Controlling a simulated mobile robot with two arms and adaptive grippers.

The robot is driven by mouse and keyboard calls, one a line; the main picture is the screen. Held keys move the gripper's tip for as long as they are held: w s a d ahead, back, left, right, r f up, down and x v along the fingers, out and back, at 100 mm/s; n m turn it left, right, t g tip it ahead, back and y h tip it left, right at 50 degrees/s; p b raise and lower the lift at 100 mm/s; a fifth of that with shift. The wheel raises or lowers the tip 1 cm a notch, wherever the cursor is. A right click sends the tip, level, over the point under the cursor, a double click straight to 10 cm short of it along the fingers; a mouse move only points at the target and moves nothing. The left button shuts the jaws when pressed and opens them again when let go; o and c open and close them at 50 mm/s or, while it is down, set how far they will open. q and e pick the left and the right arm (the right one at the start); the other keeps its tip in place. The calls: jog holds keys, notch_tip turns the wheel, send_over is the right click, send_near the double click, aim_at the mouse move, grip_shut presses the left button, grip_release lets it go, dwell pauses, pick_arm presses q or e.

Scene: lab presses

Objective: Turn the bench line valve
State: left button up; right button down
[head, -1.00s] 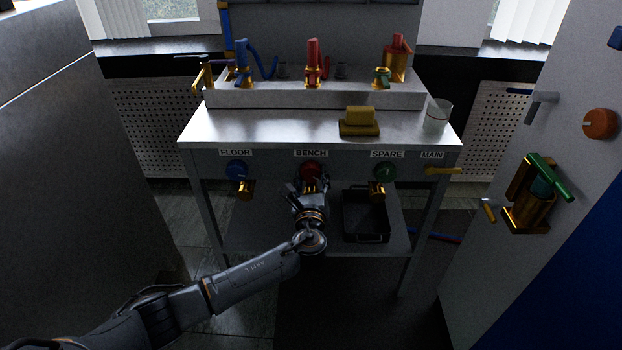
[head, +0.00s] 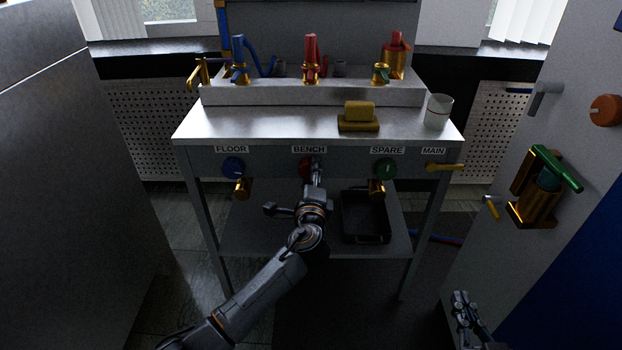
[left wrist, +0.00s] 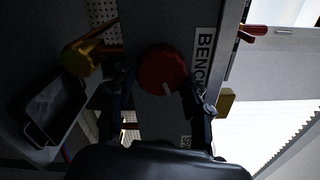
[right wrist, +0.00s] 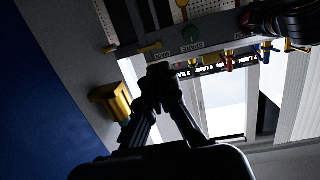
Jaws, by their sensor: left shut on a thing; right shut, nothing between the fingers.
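The red bench valve knob (head: 303,170) sits under the BENCH label (head: 309,149) on the front panel, partly hidden by my left gripper (head: 316,172). In the left wrist view the knob (left wrist: 160,66) shows a short white mark and lies between the two fingers of my left gripper (left wrist: 163,92), which is shut on it. My right gripper (head: 464,312) is low at the right, well away from the bench. In the right wrist view its fingers (right wrist: 160,75) are shut together and empty.
The blue FLOOR knob (head: 233,168) and green SPARE knob (head: 385,169) flank the bench knob. A yellow MAIN lever (head: 444,167) is further right. A dark tray (head: 365,238) is on the lower shelf. A glass beaker (head: 438,112) stands near the tabletop's right edge.

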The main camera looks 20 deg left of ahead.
pick_arm(q)
jog(key=shift+n+b, duration=1.2)
jog(key=shift+n, duration=2)
pick_arm(e)
notch_tip(320, 180, up, 12)
jog(key=s+a+t+y, duration=0.1)
jog(key=t+y, duration=0.1)
jog(key=t, duration=0.5)
jog(key=shift+s+a+f+y, duration=0.15)
jog(key=shift+a+f+y, duration=0.05)
jog(key=shift+f+y, duration=0.1)
pick_arm(q)
jog(key=o, duration=1.1)
jog(key=shift+r, duration=0.1)
jog(key=shift+o, duration=0.2)
jog(key=shift+s, duration=0.1)
jog(key=v, duration=1.2)
